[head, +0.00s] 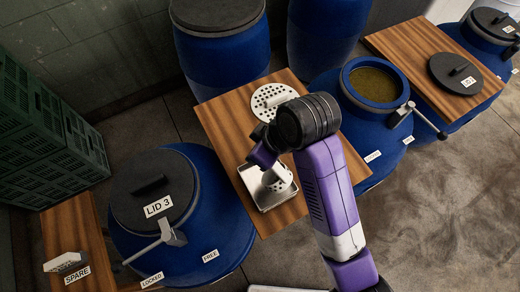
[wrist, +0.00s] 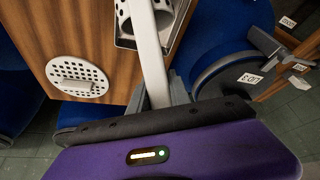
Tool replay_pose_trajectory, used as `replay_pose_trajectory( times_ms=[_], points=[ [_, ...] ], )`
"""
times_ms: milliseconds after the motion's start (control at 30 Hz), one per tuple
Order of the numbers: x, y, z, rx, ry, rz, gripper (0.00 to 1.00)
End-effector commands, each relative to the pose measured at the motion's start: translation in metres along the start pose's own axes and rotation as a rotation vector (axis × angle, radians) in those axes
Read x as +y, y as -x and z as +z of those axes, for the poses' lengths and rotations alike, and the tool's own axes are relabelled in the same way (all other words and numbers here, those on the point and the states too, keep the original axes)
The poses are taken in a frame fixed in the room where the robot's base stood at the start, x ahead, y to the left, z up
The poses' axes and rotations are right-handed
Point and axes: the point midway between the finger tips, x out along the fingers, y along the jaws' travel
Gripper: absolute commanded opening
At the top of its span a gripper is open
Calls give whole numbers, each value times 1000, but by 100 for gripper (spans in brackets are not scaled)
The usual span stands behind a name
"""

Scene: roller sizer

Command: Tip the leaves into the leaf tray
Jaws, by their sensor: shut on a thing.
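The metal tray (head: 262,199) sits on the wooden board between the barrels. A pale perforated cup (head: 277,180) is over or in the tray; I cannot tell whether it touches. My gripper (head: 264,163) is above the tray, partly hidden by my wrist, and appears shut on the cup's handle. I cannot make out any leaves. No label shows on the tray.
A perforated disc (head: 272,100) lies on the board (head: 222,112) behind my wrist. An open barrel (head: 374,84) with murky contents stands right. The lid 3 barrel (head: 153,192) with its clamp lever stands left. Green crates (head: 42,140) stack at far left. Floor at lower right is clear.

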Motion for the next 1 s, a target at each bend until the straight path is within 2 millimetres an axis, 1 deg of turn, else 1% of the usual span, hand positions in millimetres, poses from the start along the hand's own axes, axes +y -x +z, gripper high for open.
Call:
replay_pose_trajectory(
  times_ms=[733,1000],
  points=[
    [0,-31,-15,-302,2,1,0],
    [1,-38,-22,-380,4,1,0]
  ],
)
